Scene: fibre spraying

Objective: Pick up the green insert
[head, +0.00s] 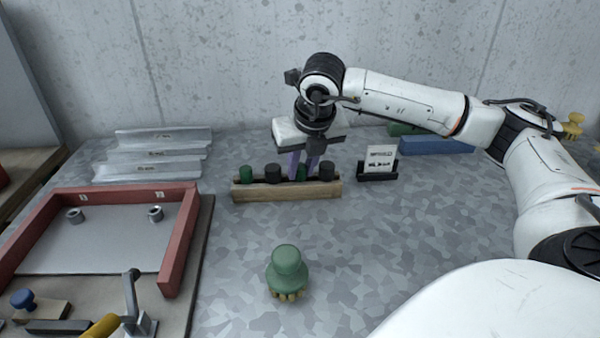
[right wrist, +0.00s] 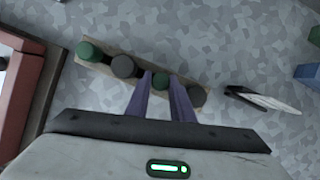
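A wooden rack (head: 290,193) holds a row of dark and green round-topped inserts. One green insert (head: 302,173) stands right of the rack's middle; it also shows in the right wrist view (right wrist: 160,81). Another green insert (head: 246,173) stands at the rack's left end, seen in the right wrist view (right wrist: 88,51) too. My right gripper (head: 303,170) points down at the rack, its purple fingers apart on either side of the green insert right of middle. Whether they touch it is hard to see. My left gripper is not in view.
Dark inserts (head: 273,173) (head: 326,171) stand beside the fingers. A card holder (head: 378,175) stands right of the rack, a blue block (head: 437,145) behind it. A green knobbed piece (head: 287,268) stands in front. A red frame (head: 180,240) and metal channels (head: 150,157) lie left.

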